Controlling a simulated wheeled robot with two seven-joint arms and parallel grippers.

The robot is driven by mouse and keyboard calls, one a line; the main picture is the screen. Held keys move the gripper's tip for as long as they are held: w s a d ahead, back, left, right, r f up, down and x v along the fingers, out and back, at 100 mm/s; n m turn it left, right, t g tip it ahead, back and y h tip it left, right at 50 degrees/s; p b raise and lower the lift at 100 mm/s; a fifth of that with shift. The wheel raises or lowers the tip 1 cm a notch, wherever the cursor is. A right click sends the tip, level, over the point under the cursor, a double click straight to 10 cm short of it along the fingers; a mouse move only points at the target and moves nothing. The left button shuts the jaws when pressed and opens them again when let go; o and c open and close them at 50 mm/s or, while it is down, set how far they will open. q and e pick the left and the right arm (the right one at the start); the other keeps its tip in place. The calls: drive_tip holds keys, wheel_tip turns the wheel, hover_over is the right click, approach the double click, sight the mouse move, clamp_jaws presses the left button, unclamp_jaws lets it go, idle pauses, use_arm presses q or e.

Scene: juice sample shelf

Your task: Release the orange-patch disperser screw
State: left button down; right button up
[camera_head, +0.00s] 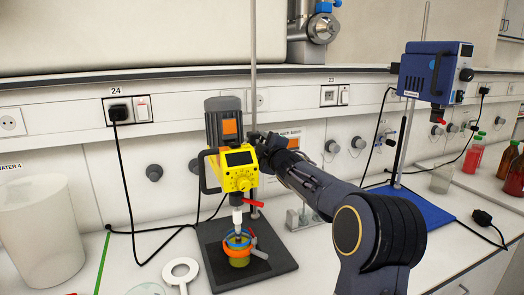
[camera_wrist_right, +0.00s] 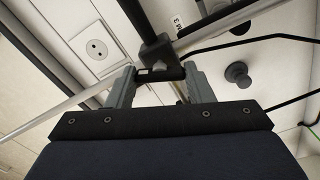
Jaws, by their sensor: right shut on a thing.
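The orange-patch disperser (camera_head: 240,170) is yellow with a dark grey motor top and an orange patch. It hangs on a metal rod over a black base plate (camera_head: 275,266). My right gripper (camera_head: 268,146) is beside the rod, just right of the disperser head, partly hidden by my own arm. In the right wrist view its two grey fingers (camera_wrist_right: 160,82) are shut on the black screw (camera_wrist_right: 160,74), a bar that joins a black clamp block (camera_wrist_right: 157,48) on the rod. My left gripper is not in view.
A green and orange vessel (camera_head: 238,255) sits under the disperser shaft. A blue disperser (camera_head: 436,72) stands on a blue base (camera_head: 410,205) at the right, with bottles (camera_head: 473,155) beyond. A white bucket (camera_head: 40,230) stands at the left. Black cables cross the bench and wall.

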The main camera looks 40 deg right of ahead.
drive_tip(key=shift+n+b, duration=0.6)
drive_tip(key=shift+n, duration=1.7)
drive_tip(key=o, duration=1)
drive_tip(key=b+v, duration=0.2)
drive_tip(key=v, duration=0.5)
drive_tip(key=shift+s+a, duration=0.15)
drive_tip(key=shift+s, duration=0.2)
